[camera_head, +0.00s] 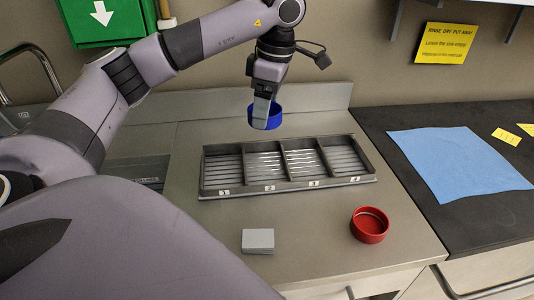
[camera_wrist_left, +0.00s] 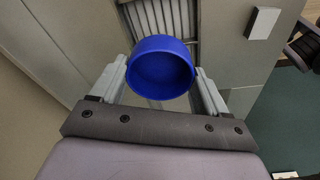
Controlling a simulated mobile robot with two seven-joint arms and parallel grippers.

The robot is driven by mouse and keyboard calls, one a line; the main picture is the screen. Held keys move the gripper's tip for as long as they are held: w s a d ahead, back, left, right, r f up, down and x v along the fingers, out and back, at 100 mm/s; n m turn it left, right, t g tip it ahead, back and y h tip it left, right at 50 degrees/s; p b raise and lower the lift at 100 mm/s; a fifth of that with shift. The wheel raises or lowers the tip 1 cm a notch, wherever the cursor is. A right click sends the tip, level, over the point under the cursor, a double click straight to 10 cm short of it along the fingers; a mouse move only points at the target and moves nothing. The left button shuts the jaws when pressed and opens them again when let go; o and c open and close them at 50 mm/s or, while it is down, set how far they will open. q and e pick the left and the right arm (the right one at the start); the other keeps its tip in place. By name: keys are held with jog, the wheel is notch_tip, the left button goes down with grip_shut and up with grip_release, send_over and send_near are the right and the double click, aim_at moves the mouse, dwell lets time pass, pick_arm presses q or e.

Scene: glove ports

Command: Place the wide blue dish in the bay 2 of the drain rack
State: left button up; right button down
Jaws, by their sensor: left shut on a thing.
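The wide blue dish (camera_head: 276,117) is held in my left gripper (camera_head: 265,113), in the air above the back of the drain rack. In the left wrist view the blue dish (camera_wrist_left: 160,72) sits between the two fingers, its open side facing the camera. The grey drain rack (camera_head: 330,183) has bays labelled 1 to 4 along its front. Bay 2 (camera_head: 263,164) looks empty, with slats on its floor. The dish is clear of the rack. The rack's slats also show behind the dish in the left wrist view (camera_wrist_left: 186,20). My right gripper is not in view.
A red dish (camera_head: 370,225) and a light grey block (camera_head: 258,240) stand on the counter in front of the rack. A blue cloth (camera_head: 455,165) lies on the dark counter at right. A low backsplash (camera_head: 315,97) runs behind the rack. Bays 1, 3 and 4 look empty.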

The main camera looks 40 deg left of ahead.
aim_at(274, 119)
pick_arm(q)
notch_tip(274, 119, down, 8)
jog(key=shift+f+b, duration=0.2)
jog(key=shift+b, duration=0.55)
notch_tip(274, 119, down, 5)
jog(key=shift+f, duration=0.1)
jog(key=shift+f, duration=0.15)
jog(key=o, duration=1)
jog(key=shift+r, duration=0.25)
jog(key=r, duration=0.3)
jog(key=d+r, duration=0.1)
jog(key=r, duration=0.3)
jog(key=w+r, duration=0.1)
jog(key=r, duration=0.2)
jog(key=shift+d+r+p, duration=0.2)
jog(key=shift+r+p, duration=0.05)
jog(key=shift+p, duration=0.15)
jog(key=shift+d+r, duration=0.1)
jog(key=shift+r, duration=0.55)
